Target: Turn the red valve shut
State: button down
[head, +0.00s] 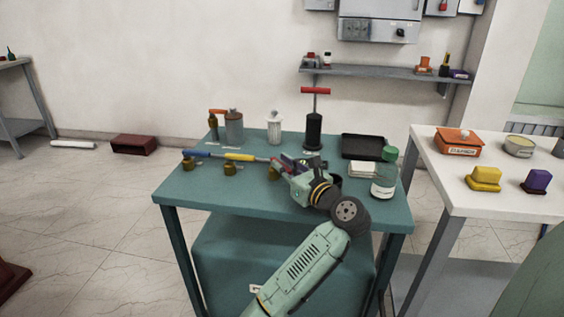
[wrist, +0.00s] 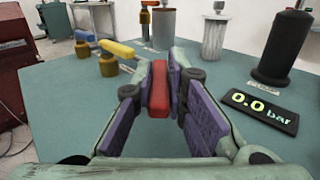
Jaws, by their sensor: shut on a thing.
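The red valve's lever (wrist: 158,92) sits between the purple pads of my gripper (wrist: 157,78) in the wrist view, and the gripper is shut on it. The lever points toward the wrist camera. Its valve body is hidden behind the lever and fingers in the wrist view. In the head view, my gripper (head: 286,167) is at the right end of the valve row on the green table, with a bit of the red lever (head: 275,162) beside it. A yellow lever (wrist: 117,49) and a blue lever (wrist: 83,36) stand on brass valves to its left.
A pressure display (wrist: 258,108) reads 0.0 bar, right of the gripper. A black pump with a red handle (head: 314,127), a white ribbed cylinder (head: 274,127) and a grey canister (head: 234,127) stand behind. A black tray (head: 363,147) and a bottle (head: 384,174) stand right.

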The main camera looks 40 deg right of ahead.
dwell(0.4)
jog(key=c, duration=1.6)
grip_release()
jog(key=s, duration=1.2)
jog(key=shift+a, duration=0.35)
jog(key=shift+c, duration=0.2)
